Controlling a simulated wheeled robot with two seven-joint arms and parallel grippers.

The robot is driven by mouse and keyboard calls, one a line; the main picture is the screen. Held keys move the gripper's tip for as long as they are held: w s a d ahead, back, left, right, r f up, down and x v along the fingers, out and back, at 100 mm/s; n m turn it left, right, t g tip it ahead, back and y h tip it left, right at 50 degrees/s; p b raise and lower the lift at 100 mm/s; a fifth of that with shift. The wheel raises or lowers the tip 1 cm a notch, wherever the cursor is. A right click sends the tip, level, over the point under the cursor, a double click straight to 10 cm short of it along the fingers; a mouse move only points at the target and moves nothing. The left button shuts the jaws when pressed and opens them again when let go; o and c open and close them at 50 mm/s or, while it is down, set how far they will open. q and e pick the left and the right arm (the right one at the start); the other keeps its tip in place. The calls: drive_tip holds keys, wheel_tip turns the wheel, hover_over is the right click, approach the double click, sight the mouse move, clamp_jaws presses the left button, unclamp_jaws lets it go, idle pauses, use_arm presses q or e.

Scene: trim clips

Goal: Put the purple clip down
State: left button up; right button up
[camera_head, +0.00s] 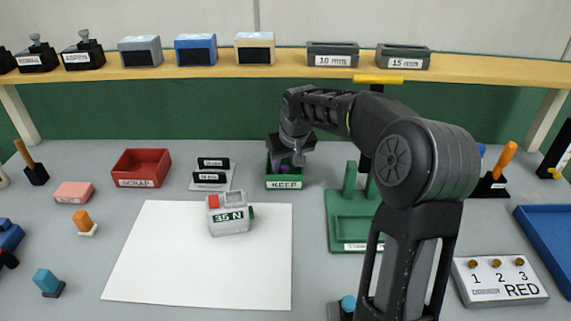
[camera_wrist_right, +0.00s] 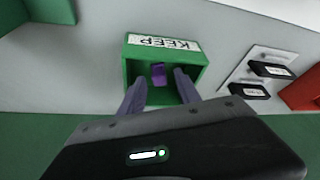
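The purple clip (camera_wrist_right: 158,73) lies inside the green KEEP box (camera_wrist_right: 136,52), seen from above in the right wrist view. My right gripper (camera_wrist_right: 161,82) points down into this box. Its two fingers are spread apart, with a gap on both sides of the clip, and hold nothing. In the head view the same gripper (camera_head: 290,160) is over the KEEP box (camera_head: 284,184) at the back middle of the table, and it largely hides the clip. My left gripper is in neither view.
A red SCRAP box (camera_head: 141,168) and a small stand with two black labels (camera_head: 212,174) are left of the KEEP box. A grey 35 N device (camera_head: 231,217) stands on a white sheet (camera_head: 180,260). A green fixture (camera_head: 350,220) stands to the right.

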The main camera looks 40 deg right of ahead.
drive_tip(key=v, duration=1.2)
